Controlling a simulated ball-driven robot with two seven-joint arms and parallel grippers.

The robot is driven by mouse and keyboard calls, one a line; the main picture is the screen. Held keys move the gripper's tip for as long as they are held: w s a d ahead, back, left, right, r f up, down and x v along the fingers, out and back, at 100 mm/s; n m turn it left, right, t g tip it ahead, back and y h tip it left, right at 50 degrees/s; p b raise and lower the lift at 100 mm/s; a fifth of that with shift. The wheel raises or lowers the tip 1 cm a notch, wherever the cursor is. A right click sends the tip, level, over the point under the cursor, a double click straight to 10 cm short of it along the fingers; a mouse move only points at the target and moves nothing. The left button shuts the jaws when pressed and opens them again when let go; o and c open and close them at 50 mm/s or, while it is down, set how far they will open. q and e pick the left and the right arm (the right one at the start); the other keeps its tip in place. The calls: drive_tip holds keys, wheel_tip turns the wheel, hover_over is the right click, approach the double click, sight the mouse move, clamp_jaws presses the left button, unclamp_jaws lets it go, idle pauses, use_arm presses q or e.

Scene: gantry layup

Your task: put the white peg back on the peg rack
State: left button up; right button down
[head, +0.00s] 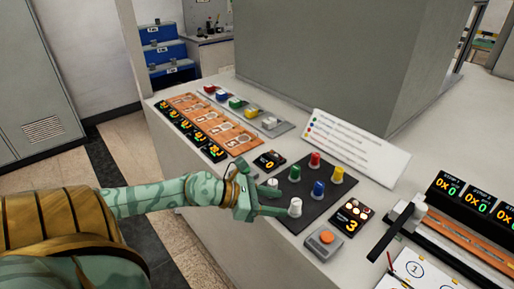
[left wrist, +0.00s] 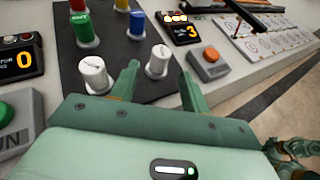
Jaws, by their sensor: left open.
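A black board (head: 314,200) on the bench carries several upright coloured pegs. One white peg (head: 295,207) stands near its front edge; it also shows in the left wrist view (left wrist: 158,62). A second white peg (head: 272,184) stands at the board's left side and shows left of my fingers in the left wrist view (left wrist: 93,74). My left gripper (head: 276,203) is open and low over the board. In the left wrist view its fingertips (left wrist: 160,70) lie to either side of the front white peg, with gaps visible. My right gripper is not clearly seen.
Green (head: 294,173), red (head: 314,161), blue (head: 318,188) and yellow (head: 337,175) pegs stand close by. An orange button box (head: 324,242) sits in front. A grey strip (head: 284,127) with coloured pieces and a tilted white sign (head: 350,140) are behind.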

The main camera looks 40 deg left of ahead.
use_arm(q)
drive_tip(key=v, duration=0.5)
drive_tip(key=shift+s+a+r+p, duration=0.1)
drive_tip(key=shift+s+a+p, duration=0.15)
drive_tip(key=shift+p, duration=0.1)
